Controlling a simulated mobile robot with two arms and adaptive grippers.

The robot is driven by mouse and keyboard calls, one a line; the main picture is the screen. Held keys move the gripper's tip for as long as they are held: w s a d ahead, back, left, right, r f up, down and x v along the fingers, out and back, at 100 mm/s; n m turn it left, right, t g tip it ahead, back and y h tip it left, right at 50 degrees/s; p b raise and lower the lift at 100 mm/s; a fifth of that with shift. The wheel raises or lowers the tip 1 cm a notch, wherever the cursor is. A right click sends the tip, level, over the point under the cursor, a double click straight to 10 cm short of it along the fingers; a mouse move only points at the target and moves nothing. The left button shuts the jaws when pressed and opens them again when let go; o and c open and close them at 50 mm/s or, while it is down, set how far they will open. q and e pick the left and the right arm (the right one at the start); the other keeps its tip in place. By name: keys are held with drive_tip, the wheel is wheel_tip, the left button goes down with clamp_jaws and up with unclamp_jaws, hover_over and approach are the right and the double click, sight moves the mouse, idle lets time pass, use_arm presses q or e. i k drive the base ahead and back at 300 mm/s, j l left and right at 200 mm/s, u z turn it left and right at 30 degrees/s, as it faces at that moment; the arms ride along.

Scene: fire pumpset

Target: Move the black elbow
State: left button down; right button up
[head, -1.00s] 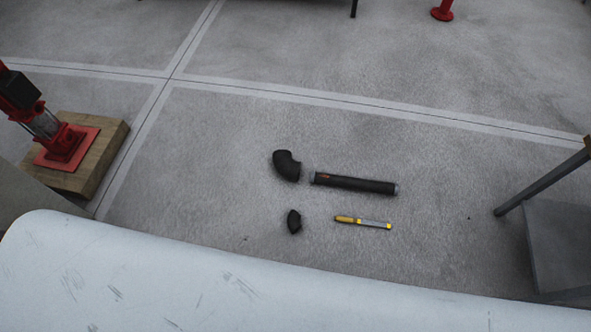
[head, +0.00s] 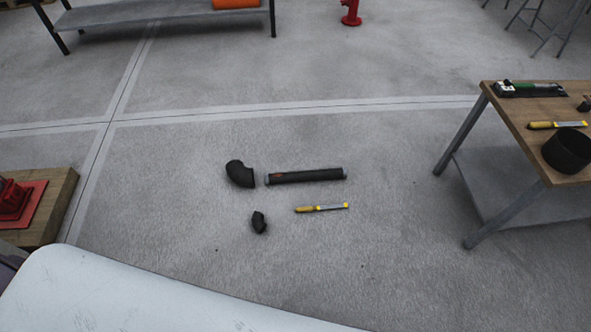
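A larger black elbow (head: 239,174) lies on the concrete floor near the middle of the head view. A smaller black elbow-like piece (head: 258,222) lies on the floor below it in the picture. I cannot tell which of the two the task names. A black pipe (head: 306,176) with grey ends lies just right of the larger elbow, with a small gap between them. Neither of my grippers shows in the view.
A yellow-handled tool (head: 321,208) lies on the floor below the pipe. A wooden-topped table (head: 520,110) at right bears a black ring-shaped part (head: 567,150) and tools. A red device stands on a wooden block (head: 62,190) at left.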

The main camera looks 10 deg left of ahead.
sight(241, 175)
drive_tip(key=i+j+z, duration=0.1)
drive_tip(key=j+z, duration=0.15)
drive_tip(key=z, duration=0.2)
drive_tip(key=i+j+z, duration=0.1)
drive_tip(key=j+z, duration=0.15)
drive_tip(key=z, duration=0.15)
drive_tip(key=j+z, duration=0.3)
drive_tip(key=z, duration=0.15)
drive_tip(key=j+z, duration=0.4)
drive_tip(key=l, duration=0.1)
